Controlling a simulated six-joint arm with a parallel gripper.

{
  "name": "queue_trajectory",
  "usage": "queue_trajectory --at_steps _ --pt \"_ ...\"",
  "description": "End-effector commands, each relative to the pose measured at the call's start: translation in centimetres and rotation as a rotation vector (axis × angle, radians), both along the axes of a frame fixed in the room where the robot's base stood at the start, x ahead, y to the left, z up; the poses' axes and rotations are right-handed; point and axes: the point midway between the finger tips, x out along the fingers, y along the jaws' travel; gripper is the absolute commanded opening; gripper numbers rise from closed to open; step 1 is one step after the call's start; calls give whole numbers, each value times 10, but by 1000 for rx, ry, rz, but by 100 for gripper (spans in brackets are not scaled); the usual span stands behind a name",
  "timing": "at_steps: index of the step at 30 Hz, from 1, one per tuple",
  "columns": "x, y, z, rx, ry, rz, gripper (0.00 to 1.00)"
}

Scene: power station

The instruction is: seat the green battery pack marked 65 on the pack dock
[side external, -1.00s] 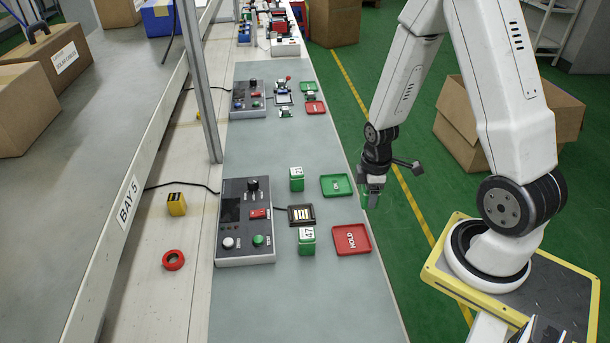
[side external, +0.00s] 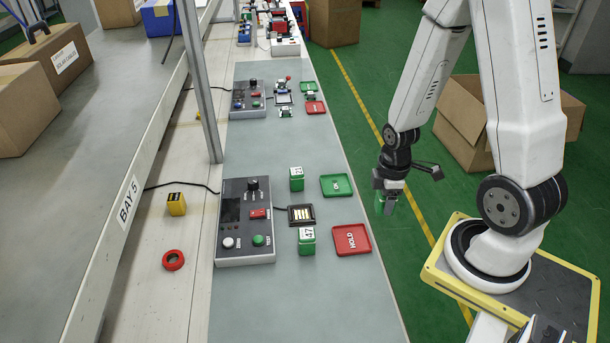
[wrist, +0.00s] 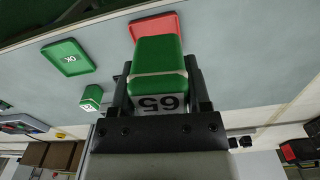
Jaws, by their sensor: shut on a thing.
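My gripper (side external: 386,197) is shut on the green battery pack marked 65 (wrist: 158,65). The wrist view shows the pack between the two fingers, its white 65 label upside down in the picture. In the side external view the gripper and pack hang over the green floor, right of the bench edge and apart from it. The pack dock (side external: 301,215) is a dark square plate with pale contact strips on the bench, with nothing on it. It lies to the left of my gripper.
A green pack marked 47 (side external: 307,240) stands just in front of the dock, and another green pack (side external: 296,179) behind it. A green OK tray (side external: 336,185) and a red HOLD tray (side external: 349,240) lie between dock and bench edge. A control box (side external: 246,222) stands left.

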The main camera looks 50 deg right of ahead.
Motion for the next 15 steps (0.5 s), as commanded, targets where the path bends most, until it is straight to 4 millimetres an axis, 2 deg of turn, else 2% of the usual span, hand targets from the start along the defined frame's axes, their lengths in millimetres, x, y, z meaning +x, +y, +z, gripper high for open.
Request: queue_trajectory --at_steps 8,15 --pt "2 0 0 -1 -1 1 0" --pt "21 -2 -4 0 0 10 0"
